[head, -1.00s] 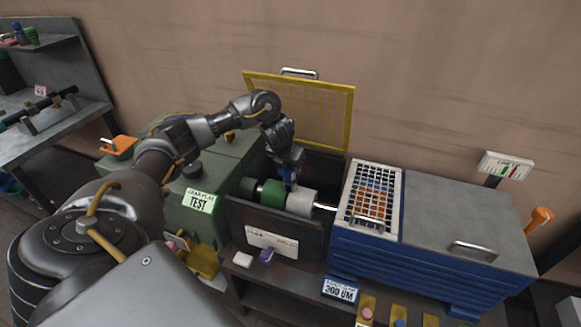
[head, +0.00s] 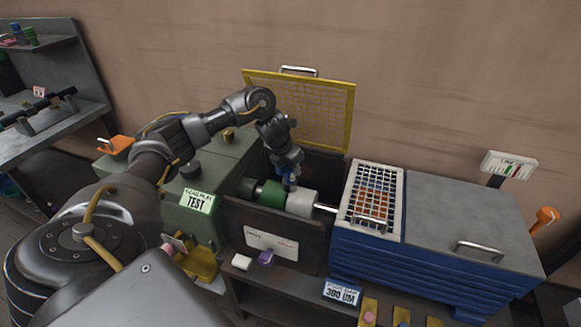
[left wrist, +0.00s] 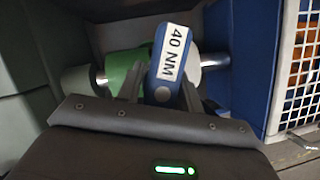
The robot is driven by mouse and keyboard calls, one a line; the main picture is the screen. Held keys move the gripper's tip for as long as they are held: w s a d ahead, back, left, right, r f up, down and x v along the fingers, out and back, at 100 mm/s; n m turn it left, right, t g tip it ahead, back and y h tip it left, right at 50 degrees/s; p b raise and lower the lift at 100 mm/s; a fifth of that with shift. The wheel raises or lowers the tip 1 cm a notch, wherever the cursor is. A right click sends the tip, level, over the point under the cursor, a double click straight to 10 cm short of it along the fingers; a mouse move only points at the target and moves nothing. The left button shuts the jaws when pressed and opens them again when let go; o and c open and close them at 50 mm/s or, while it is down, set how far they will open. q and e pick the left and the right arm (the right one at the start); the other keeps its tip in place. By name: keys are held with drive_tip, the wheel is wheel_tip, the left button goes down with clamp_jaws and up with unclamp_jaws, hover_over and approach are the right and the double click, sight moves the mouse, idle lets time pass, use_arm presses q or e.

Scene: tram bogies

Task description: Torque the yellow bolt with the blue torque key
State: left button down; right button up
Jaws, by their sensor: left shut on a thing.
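My left gripper (left wrist: 155,92) is shut on the blue torque key (left wrist: 170,60), which bears a white "40 NM" label. In the head view the left gripper (head: 289,163) is inside the open guarded bay, and the blue key (head: 291,180) stands over the shaft between its green section (head: 271,194) and its white section (head: 301,203). I cannot see the yellow bolt; whether the key's tip touches anything is hidden. My right gripper is not in view.
A yellow mesh guard (head: 315,110) stands raised behind the bay. A dark front panel (head: 272,248) closes its near side. A green "TEST" housing (head: 225,165) stands left, a blue cabinet with a white grille (head: 398,190) right. A small display (head: 508,165) stands behind the cabinet.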

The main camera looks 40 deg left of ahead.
use_arm(q)
drive_tip(key=shift+f+m+b, duration=0.1)
drive_tip(key=shift+m+b, duration=0.35)
drive_tip(key=shift+m, duration=0.05)
drive_tip(key=shift+w+r+p, duration=0.1)
drive_tip(key=shift+r+p, duration=2.55)
drive_tip(key=shift+r, duration=0.5)
drive_tip(key=s+d+r+m+g+h, duration=0.1)
drive_tip(key=d+r+m+h, duration=0.1)
drive_tip(key=d+m, duration=0.5)
drive_tip(key=s+d+r+m+g+h, duration=0.15)
drive_tip(key=d+m, duration=0.25)
drive_tip(key=d, duration=0.5)
drive_tip(key=s+d+r+m+g, duration=0.1)
drive_tip(key=s+d+m+g, duration=0.3)
drive_tip(key=s+m, duration=0.9)
drive_tip(key=d, duration=0.3)
drive_tip(key=shift+r+m+g, duration=0.15)
drive_tip(key=shift+m+g, duration=0.15)
drive_tip(key=shift+g, duration=0.05)
